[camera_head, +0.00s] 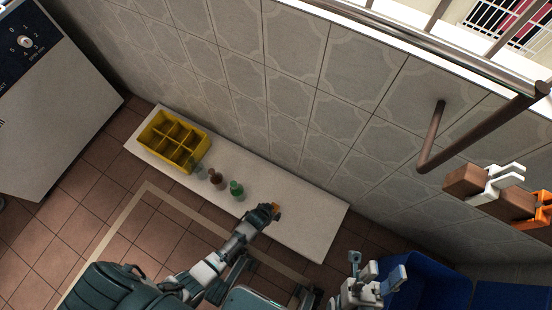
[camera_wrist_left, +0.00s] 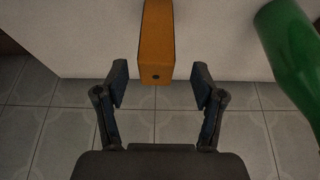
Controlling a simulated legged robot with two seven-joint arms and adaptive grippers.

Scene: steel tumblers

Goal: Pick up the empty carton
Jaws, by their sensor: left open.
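The carton is a small orange box (camera_head: 277,208) on the white bench, right of the bottles in the head view. In the left wrist view the carton (camera_wrist_left: 157,42) is upper middle, its near end level with the fingertips. My left gripper (camera_wrist_left: 160,84) is open, one finger on each side of that end, with a gap on both sides. In the head view my left arm reaches to the carton and its hand (camera_head: 264,213) partly covers it. My right gripper (camera_head: 375,272) is open and empty, lower right, away from the bench. Whether the carton is empty cannot be seen.
A yellow divided crate (camera_head: 150,134) stands at the bench's left end. A clear bottle (camera_head: 198,166), a brown bottle (camera_head: 217,180) and a green bottle (camera_head: 237,190) stand between crate and carton. The green bottle (camera_wrist_left: 292,50) is close on the right in the wrist view. The bench's right end (camera_head: 318,225) is bare.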

